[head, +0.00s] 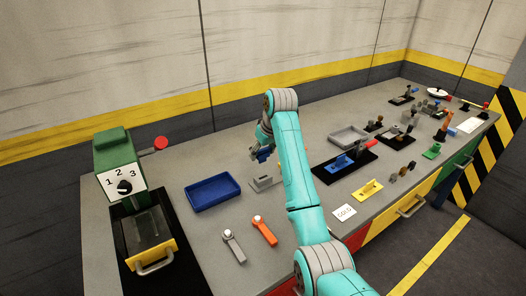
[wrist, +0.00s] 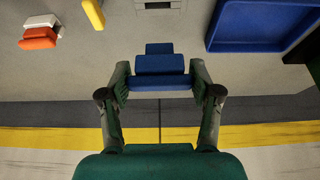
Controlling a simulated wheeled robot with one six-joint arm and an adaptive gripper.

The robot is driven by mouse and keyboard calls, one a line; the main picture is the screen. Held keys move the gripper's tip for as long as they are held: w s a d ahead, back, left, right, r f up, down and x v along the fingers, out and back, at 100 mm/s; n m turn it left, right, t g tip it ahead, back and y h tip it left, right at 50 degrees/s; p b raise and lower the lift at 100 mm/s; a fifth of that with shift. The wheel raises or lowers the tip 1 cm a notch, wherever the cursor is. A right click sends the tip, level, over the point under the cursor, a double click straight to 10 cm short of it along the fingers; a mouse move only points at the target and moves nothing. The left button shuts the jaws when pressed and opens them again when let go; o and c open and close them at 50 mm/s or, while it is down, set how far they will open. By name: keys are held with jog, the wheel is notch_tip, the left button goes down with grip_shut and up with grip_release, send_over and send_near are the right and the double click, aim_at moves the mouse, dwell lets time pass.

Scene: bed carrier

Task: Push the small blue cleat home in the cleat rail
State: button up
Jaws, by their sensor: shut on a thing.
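The small blue cleat (wrist: 160,64) is between the two fingers of my gripper (wrist: 160,76), which is shut on it. In the head view the cleat (head: 263,156) shows as a small blue piece below my gripper (head: 262,150), partly hidden. The grey cleat rail (head: 266,184) lies on the bench just in front of it. In the wrist view the rail (wrist: 158,7) shows at the top edge, cut off, with a dark slot. The cleat appears apart from the rail.
A blue tray (head: 212,178) lies left of the rail. Orange (head: 264,230) and grey (head: 234,245) levers lie nearer the front. A green machine (head: 118,160) stands at the left. A black panel with a blue part (head: 340,161) and a grey tray (head: 348,134) are right of my arm.

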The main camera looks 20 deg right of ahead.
jog(key=shift+d+f, duration=0.1)
jog(key=shift+f, duration=2.7)
jog(key=shift+f, duration=1.55)
jog(key=o, duration=1.5)
jog(key=shift+c, duration=0.2)
jog(key=v, duration=1.2)
jog(key=shift+s+f, duration=0.1)
jog(key=shift+s, duration=0.05)
